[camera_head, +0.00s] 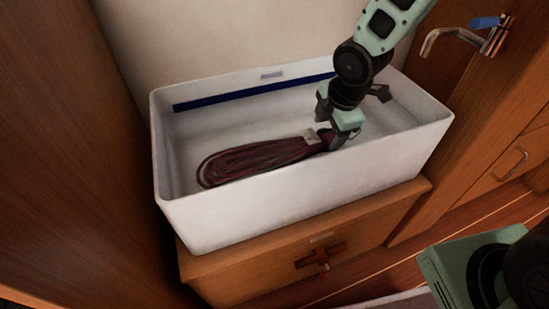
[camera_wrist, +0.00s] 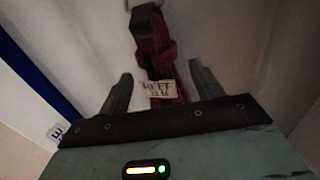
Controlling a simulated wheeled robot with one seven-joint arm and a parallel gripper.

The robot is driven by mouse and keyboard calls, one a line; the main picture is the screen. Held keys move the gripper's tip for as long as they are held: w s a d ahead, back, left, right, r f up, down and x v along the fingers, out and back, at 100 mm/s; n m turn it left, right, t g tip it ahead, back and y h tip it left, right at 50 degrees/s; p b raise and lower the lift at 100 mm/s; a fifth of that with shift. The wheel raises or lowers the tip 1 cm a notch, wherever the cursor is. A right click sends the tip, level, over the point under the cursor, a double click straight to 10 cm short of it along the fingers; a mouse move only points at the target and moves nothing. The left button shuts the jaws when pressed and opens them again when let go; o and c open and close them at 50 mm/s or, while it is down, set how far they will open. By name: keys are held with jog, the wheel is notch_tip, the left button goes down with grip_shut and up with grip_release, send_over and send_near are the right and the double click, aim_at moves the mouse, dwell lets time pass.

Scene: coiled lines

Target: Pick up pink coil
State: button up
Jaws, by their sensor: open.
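The pink coil (camera_head: 255,160) is a dark pink-maroon looped line lying on the floor of a white bin, with a pale tag (camera_head: 310,136) near its right end. My gripper (camera_head: 338,146) is down inside the bin at that right end and hides part of it. In the wrist view, the coil's bound end (camera_wrist: 160,55) and a lettered tag (camera_wrist: 158,89) show between the two fingers of my gripper (camera_wrist: 158,88). The fingers stand apart on either side, and I cannot tell whether they touch the coil.
The white bin (camera_head: 300,202) has high walls around the coil and stands on a wooden cabinet (camera_head: 265,272). A dark blue strip (camera_head: 250,91) runs along its back wall. A wooden panel (camera_head: 65,150) rises close at left. A metal handle (camera_head: 460,38) is on the right.

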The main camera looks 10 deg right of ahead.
aim_at(324, 134)
jog(key=b+x, duration=0.3)
jog(key=x, duration=0.2)
jog(key=shift+w, duration=0.1)
jog(key=c, duration=1.3)
notch_tip(324, 134, up, 10)
jog(key=p, duration=0.5)
jog(key=shift+r+p, duration=0.1)
jog(key=shift+p, duration=0.2)
